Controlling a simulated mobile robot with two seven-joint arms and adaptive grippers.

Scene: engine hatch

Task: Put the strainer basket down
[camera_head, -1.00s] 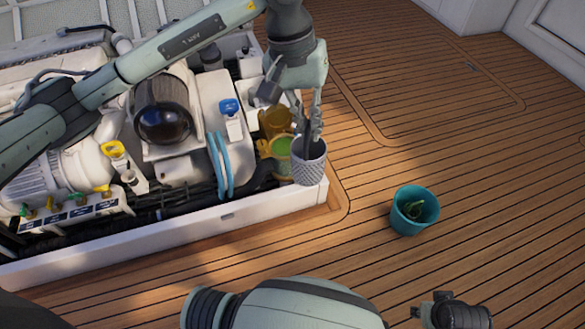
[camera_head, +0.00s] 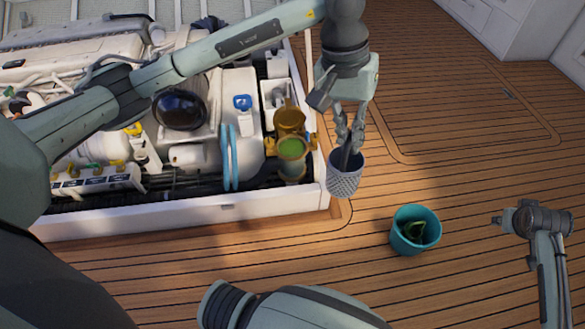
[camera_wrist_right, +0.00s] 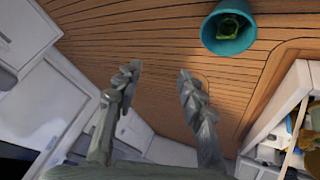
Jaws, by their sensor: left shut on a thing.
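The strainer basket (camera_head: 344,181) is a grey mesh cup with a dark inside. My left gripper (camera_head: 350,146) is shut on it at its rim and holds it upright, just outside the right front corner of the engine hatch. My right gripper (camera_wrist_right: 155,80) has its two fingers spread apart with nothing between them in the right wrist view. My right arm also shows at the right edge of the head view. The brass strainer housing (camera_head: 291,150) stands open at the hatch's right side, with green inside.
A teal bucket (camera_head: 407,243) with something dark green in it stands on the deck right of the hatch; it also shows in the right wrist view (camera_wrist_right: 222,45). The white hatch rim (camera_head: 240,206) is a raised edge. Wooden deck around the bucket is clear.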

